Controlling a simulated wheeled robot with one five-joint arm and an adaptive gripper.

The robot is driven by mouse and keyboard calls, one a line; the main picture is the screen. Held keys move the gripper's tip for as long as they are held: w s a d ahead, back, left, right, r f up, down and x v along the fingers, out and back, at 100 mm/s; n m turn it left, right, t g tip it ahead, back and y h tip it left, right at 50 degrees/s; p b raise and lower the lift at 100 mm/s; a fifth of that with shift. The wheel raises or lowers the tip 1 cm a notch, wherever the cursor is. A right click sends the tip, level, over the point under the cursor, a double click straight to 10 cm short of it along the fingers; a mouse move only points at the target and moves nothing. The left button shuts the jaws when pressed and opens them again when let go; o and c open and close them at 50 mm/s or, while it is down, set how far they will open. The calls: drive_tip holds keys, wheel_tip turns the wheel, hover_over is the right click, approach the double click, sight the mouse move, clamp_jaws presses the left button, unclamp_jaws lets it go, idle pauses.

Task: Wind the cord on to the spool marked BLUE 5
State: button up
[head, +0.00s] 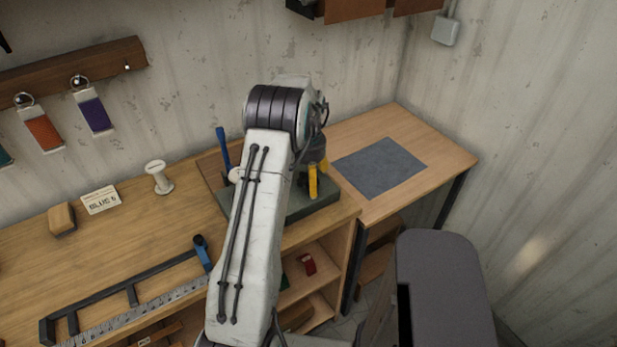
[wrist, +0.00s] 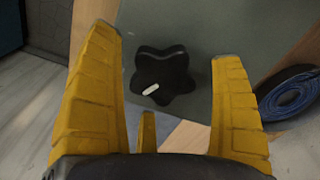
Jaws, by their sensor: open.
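A white spool (head: 158,180) stands upright on the workbench, beside a small card (head: 100,200) reading BLUE 5. No cord shows on the spool. A coil of blue cord (wrist: 290,95) lies at the right in the wrist view. A black star-shaped knob (wrist: 163,70) with a white mark sits on a grey-green base (wrist: 215,25), which also shows in the head view (head: 310,207). My gripper (wrist: 167,45) is open, its yellow fingers on either side of the knob with gaps; touching is not seen. In the head view my arm hides much of the base.
A blue handle (head: 222,148) rises behind the base. A black frame tool (head: 130,292) and a steel ruler (head: 150,310) lie on the front of the bench. A wooden block (head: 62,218) is at left. A grey mat (head: 380,166) lies on the otherwise clear right table.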

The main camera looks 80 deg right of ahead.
drive_tip(key=c, duration=1.2)
drive_tip(key=shift+m, duration=0.4)
